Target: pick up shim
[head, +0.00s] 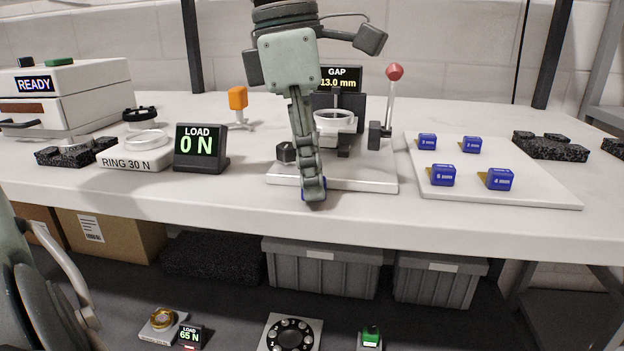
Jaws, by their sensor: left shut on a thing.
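My left gripper (313,194) points down at the front edge of the white fixture base, in the middle of the head view. It is shut on a small blue shim (303,195), mostly hidden behind the fingers; only slivers of blue show beside the tips. Blue shims with yellowish tabs sit on a white board to the right: 3 mm (427,141), 2 mm (472,144), 5 mm (442,175) and 4 mm (500,179). My right gripper is out of view.
The fixture (378,172) has a red-knobbed lever (394,73) and a display reading GAP 13.0 mm (340,77). A LOAD 0 N display (201,148) and a RING 30 N block (135,160) stand left. The white board (545,190) has bare room at its right.

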